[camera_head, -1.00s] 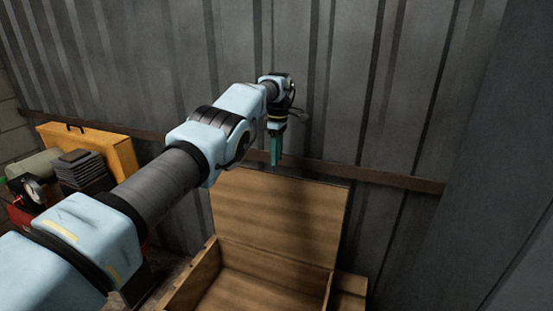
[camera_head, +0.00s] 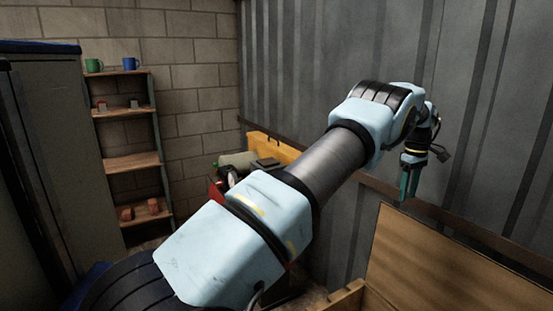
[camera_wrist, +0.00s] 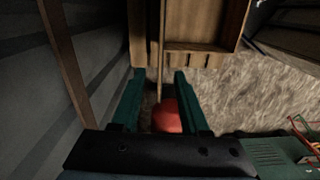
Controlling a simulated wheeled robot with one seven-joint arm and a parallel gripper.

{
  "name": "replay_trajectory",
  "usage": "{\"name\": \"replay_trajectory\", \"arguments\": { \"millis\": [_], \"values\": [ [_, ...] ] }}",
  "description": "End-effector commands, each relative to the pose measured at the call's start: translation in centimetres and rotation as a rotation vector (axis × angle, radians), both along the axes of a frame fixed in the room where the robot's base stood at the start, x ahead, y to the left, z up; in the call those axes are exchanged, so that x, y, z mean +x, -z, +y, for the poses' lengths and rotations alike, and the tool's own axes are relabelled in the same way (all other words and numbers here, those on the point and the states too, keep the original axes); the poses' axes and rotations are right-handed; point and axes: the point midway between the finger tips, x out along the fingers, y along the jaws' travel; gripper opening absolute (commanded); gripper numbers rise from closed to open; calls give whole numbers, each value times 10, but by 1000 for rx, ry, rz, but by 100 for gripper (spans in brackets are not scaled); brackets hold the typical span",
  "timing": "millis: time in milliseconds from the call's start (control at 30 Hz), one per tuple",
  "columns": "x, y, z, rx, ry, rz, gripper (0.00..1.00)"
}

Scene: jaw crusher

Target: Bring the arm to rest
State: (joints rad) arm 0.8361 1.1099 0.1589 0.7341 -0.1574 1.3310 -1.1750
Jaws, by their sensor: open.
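My gripper (camera_head: 409,181) hangs at the end of my outstretched arm in the head view, pointing down in front of the corrugated metal wall, to the right of the picture. In the wrist view my gripper (camera_wrist: 160,100) shows its two green fingers apart. A round red thing (camera_wrist: 167,117) shows between the fingers, near their base; I cannot tell whether it touches them. The open wooden box (camera_wrist: 198,55) lies beyond the fingertips in the wrist view. Its raised lid (camera_head: 425,262) stands below and beyond my gripper in the head view.
The corrugated wall (camera_head: 330,75) with a brown rail (camera_head: 450,222) runs close behind my arm. A shelf (camera_head: 133,162) with mugs stands at the back left, next to a grey cabinet (camera_head: 60,140). A yellow case (camera_head: 270,145) is partly hidden behind my arm. Rough floor (camera_wrist: 250,95) lies beside the box.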

Motion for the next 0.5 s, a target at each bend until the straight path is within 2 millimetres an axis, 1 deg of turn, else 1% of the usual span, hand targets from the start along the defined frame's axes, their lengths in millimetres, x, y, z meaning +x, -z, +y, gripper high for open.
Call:
{"name": "replay_trajectory", "arguments": {
  "millis": [33, 100, 167, 233, 267, 300, 367, 400, 467, 500],
  "values": [
    [12, -5, 23, -7, 2, -2, 45],
    [23, -10, 53, -14, 20, -8, 45],
    [31, -14, 77, -22, 36, -14, 45],
    [36, -18, 107, -29, 55, -20, 45],
    [37, -20, 120, -32, 65, -23, 45],
    [38, -22, 137, -35, 77, -29, 45],
    [38, -24, 163, -40, 97, -35, 45],
    [36, -25, 180, -42, 111, -39, 45],
    [32, -27, 206, -46, 133, -47, 45],
    [28, -28, 222, -48, 148, -52, 45]
  ]
}}
